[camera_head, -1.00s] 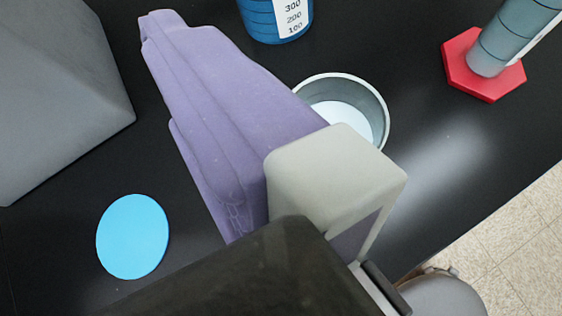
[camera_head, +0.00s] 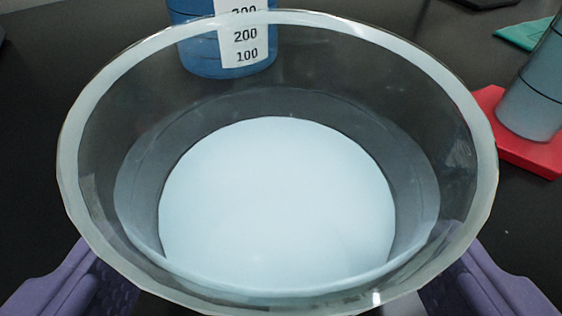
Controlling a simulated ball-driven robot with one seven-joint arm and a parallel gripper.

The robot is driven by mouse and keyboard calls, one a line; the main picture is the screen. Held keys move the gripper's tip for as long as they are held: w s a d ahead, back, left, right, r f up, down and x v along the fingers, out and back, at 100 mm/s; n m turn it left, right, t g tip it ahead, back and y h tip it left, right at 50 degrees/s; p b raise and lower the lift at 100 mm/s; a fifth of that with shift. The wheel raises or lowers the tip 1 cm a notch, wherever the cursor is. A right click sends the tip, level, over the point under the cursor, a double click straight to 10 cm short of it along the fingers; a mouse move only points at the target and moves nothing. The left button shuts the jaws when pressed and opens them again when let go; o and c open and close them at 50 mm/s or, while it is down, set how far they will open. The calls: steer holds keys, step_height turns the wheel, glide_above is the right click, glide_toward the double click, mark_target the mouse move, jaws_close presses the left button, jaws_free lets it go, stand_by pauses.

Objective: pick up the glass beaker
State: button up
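A clear glass vessel (camera_head: 478,150) with a wide pale rim fills most of the view, and I take it to be the glass beaker. It is seen steeply from above, with a pale white disc (camera_head: 277,200) at its bottom. My gripper (camera_head: 280,296) has its two purple fingers far apart, one at the lower left and one at the lower right of the vessel. The fingers flank the near part of its wall. Their tips are partly hidden by the glass, and whether they touch it is unclear.
A blue graduated container (camera_head: 205,62) stands just behind the vessel. At the right, a grey-blue cylinder (camera_head: 535,100) stands on a red base (camera_head: 525,152). A green piece (camera_head: 525,33) lies at the far right. The black tabletop (camera_head: 50,120) is clear at left.

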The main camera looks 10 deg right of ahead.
steer(key=shift+w+f, duration=0.1)
steer(key=shift+w, duration=0.1)
steer(key=c, duration=1.1)
steer(key=shift+c, duration=0.2)
steer(key=shift+r, duration=0.2)
